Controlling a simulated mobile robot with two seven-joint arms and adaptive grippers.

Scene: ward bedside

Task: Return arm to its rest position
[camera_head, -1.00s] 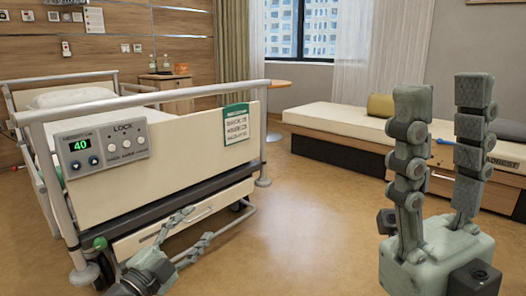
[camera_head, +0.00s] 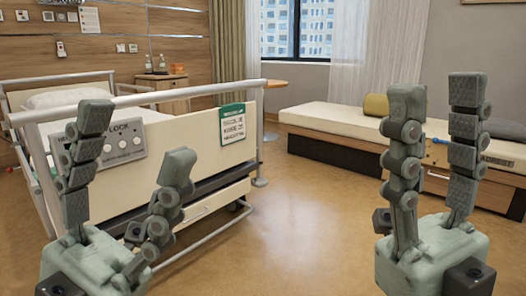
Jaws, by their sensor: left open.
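My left gripper (camera_head: 134,132) is at the lower left, its fingers pointing up and spread apart, with nothing between them. It stands in front of the bed's footboard and hides part of the control panel (camera_head: 124,141). My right gripper (camera_head: 436,97) is at the lower right, fingers pointing up with a gap between them. It looks open and empty, and it hides part of the bench behind it.
The hospital bed (camera_head: 190,135) with its white rail fills the left side. A padded bench (camera_head: 338,117) with a yellow cushion (camera_head: 376,105) stands at the right. A wooden cabinet (camera_head: 168,82) is at the back. The floor (camera_head: 285,225) between my grippers is clear.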

